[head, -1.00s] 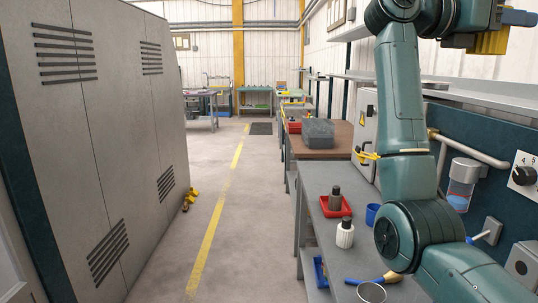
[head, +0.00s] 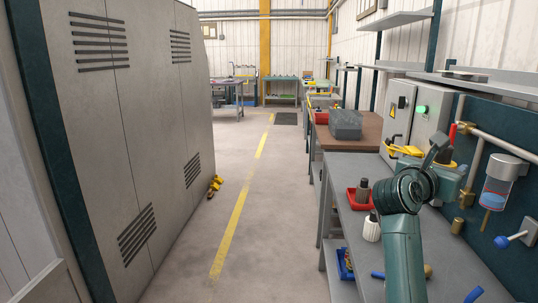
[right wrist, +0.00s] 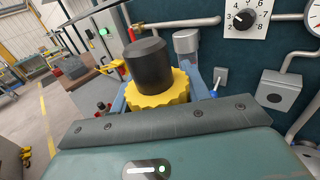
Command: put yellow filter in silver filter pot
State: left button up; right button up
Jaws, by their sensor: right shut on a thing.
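My right gripper (right wrist: 153,100) is shut on the yellow filter (right wrist: 158,90), a ribbed yellow body with a black cylindrical top, between blue fingers in the right wrist view. In the head view, my right gripper (head: 446,182) is in front of the wall pipes above the bench, and my wrist partly hides the filter. A canister (head: 503,172) with a silver-grey head and clear bowl hangs on the pipework, right of the gripper and apart from it. I cannot tell whether it is the silver filter pot. My left gripper is not in view.
The grey bench (head: 348,222) holds a red tray (head: 351,195) with a dark bottle (head: 363,190) and a white ribbed bottle (head: 371,229) beside it. A blue-handled lever (head: 509,238) sticks out from the wall panel. A grey cabinet (head: 120,120) borders the aisle at left.

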jog(key=s+a+f+n+t+y, duration=0.3)
jog(key=a+f+t, duration=0.1)
jog(key=f, duration=0.6)
jog(key=s+a+f+n+t+y, duration=0.3)
jog(key=s+a+f+n+y, duration=0.5)
jog(key=s+a+f+y, duration=0.3)
jog(key=s+a+f, duration=0.1)
jog(key=s+a, duration=0.1)
jog(key=s, duration=0.2)
jog(key=shift+s+f+t+y, duration=0.3)
jog(key=shift+s+f+y, duration=0.05)
jog(key=shift+y, duration=0.05)
jog(key=shift+a, duration=0.1)
